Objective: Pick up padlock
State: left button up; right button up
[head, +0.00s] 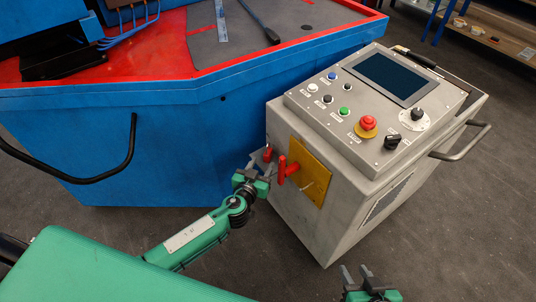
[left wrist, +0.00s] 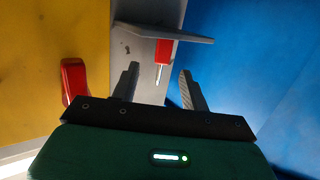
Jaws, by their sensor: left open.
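The padlock (head: 267,154) is small and red. It sits at a grey bracket on the left side of the grey control cabinet. In the left wrist view the padlock (left wrist: 163,50) shows a red body and a thin metal part, with the grey bracket (left wrist: 180,35) across it. My left gripper (head: 258,168) is open close to the padlock; in the left wrist view the padlock lies beyond and between its fingertips (left wrist: 159,70), not visibly gripped. My right gripper (head: 356,271) is at the bottom edge, fingers apart and empty, far from the padlock.
A red lever (head: 283,172) on a yellow plate (head: 312,178) stands just right of my left gripper; the lever (left wrist: 73,78) is also left of the fingers in the wrist view. The cabinet (head: 300,222) is on the right, a blue machine (head: 190,150) behind. Floor between is open.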

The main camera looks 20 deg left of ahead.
aim_at(266, 157)
pick_arm(q)
jog(key=shift+w+d+f, duration=0.1)
jog(key=shift+w+f, duration=0.05)
jog(key=shift+w, duration=0.8)
jog(key=shift+w+a+f, duration=0.1)
jog(key=shift+w+f, duration=0.1)
jog(key=shift+w, duration=0.75)
jog(key=shift+w+d+f, duration=0.1)
jog(key=shift+w+f, duration=0.05)
jog(key=shift+w, duration=0.8)
grip_shut()
